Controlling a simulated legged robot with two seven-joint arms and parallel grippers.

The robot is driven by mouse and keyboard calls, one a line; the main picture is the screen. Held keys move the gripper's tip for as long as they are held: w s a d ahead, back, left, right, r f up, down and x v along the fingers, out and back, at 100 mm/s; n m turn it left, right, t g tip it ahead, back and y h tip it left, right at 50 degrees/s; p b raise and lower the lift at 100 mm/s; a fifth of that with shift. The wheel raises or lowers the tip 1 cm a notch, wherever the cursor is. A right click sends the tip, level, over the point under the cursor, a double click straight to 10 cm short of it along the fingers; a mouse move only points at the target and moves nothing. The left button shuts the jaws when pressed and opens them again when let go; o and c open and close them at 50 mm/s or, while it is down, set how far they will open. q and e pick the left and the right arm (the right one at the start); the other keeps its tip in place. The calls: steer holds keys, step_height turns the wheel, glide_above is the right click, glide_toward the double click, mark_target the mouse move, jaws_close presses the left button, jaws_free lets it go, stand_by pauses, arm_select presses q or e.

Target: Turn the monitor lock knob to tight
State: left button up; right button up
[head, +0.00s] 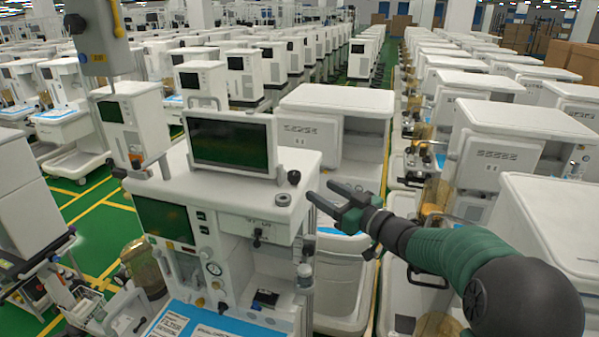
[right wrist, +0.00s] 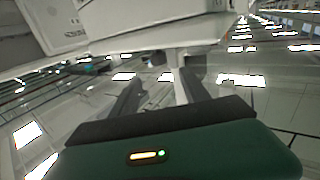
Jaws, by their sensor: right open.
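The monitor (head: 232,143) with a dark green screen stands on top of the nearest white anaesthesia cart (head: 225,180). A small black knob (head: 294,177) sits on the cart top at the right of the monitor; I take it for the lock knob. A round grey-topped piece (head: 283,199) is just below it. My right gripper (head: 321,191) is open and empty, pointing left, a little to the right of the knob and apart from it. The right wrist view shows its open fingers (right wrist: 160,95) below a white cart edge. The knob cannot be made out there. My left gripper is not in view.
Another white cart (head: 335,130) stands close behind, and more carts (head: 545,235) crowd the right side. A grey hanging unit (head: 98,38) is at the upper left. Green floor (head: 95,225) with yellow lines shows at the left.

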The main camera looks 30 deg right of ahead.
mark_target(297, 177)
steer(key=w, duration=0.3)
steer(key=w+p, duration=0.1)
steer(key=w, duration=0.2)
steer(key=w+a+p, duration=0.1)
steer(key=w, duration=0.2)
steer(key=shift+w, duration=0.35)
steer(key=shift+a, duration=0.1)
jaws_close()
steer(key=h+b, duration=0.1)
steer(key=b, duration=0.1)
steer(key=m+h+b, duration=0.1)
steer(key=b, duration=0.1)
steer(key=m+h+b, duration=0.1)
steer(key=b, duration=0.1)
steer(key=shift+a+f+h, duration=0.3)
steer(key=shift+a+r+m, duration=0.1)
steer(key=shift+r+m, duration=0.05)
steer(key=shift+m, duration=0.15)
steer(key=shift+r+h, duration=0.15)
steer(key=shift+h, duration=0.15)
